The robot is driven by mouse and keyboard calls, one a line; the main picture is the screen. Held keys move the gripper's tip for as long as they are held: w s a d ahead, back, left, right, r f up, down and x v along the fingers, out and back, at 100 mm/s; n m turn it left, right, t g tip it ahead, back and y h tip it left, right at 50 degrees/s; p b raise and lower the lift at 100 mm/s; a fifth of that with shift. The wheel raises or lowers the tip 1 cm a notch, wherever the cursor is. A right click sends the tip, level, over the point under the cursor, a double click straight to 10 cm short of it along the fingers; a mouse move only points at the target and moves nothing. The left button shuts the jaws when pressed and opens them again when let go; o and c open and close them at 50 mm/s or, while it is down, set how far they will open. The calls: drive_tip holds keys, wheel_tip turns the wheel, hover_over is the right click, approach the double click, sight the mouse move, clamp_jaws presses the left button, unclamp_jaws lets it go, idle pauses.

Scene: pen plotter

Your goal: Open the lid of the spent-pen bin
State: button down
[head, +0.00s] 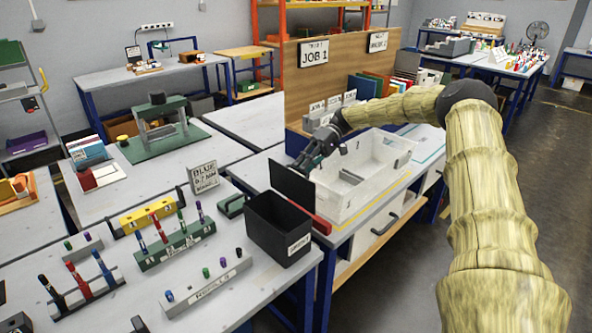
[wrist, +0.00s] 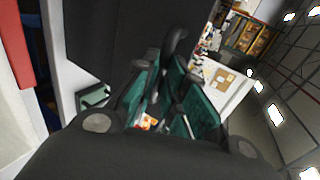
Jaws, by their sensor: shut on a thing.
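The spent-pen bin (head: 280,232) is a black open-topped box with a white label, near the right end of the front table in the head view. Its black lid (head: 291,186) stands raised, roughly upright, at the bin's far right side, so the dark inside shows. In the wrist view the lid (wrist: 120,40) is a large dark panel with a dark curved handle (wrist: 177,42) at its edge. My gripper (head: 304,162) is at the lid's upper edge, and its green-padded fingers (wrist: 165,75) are shut on the handle. The exact contact is partly hidden.
A white crate (head: 375,200) stands right of the lid, below my forearm. A red bar (head: 318,224) lies close by. Left of the bin are a green pen rack (head: 175,247), a small green block (head: 231,206) and a BLUE sign (head: 204,177). A wooden panel (head: 335,65) stands behind.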

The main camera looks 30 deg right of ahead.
drive_tip(key=shift+s+d+f, duration=0.15)
drive_tip(key=shift+s+f, duration=0.1)
drive_tip(key=shift+f, duration=0.45)
drive_tip(key=c, duration=1.5)
unclamp_jaws()
drive_tip(key=shift+w, duration=0.1)
drive_tip(key=v, duration=1.2)
drive_tip(key=shift+w+d, duration=0.15)
drive_tip(key=shift+w, duration=0.1)
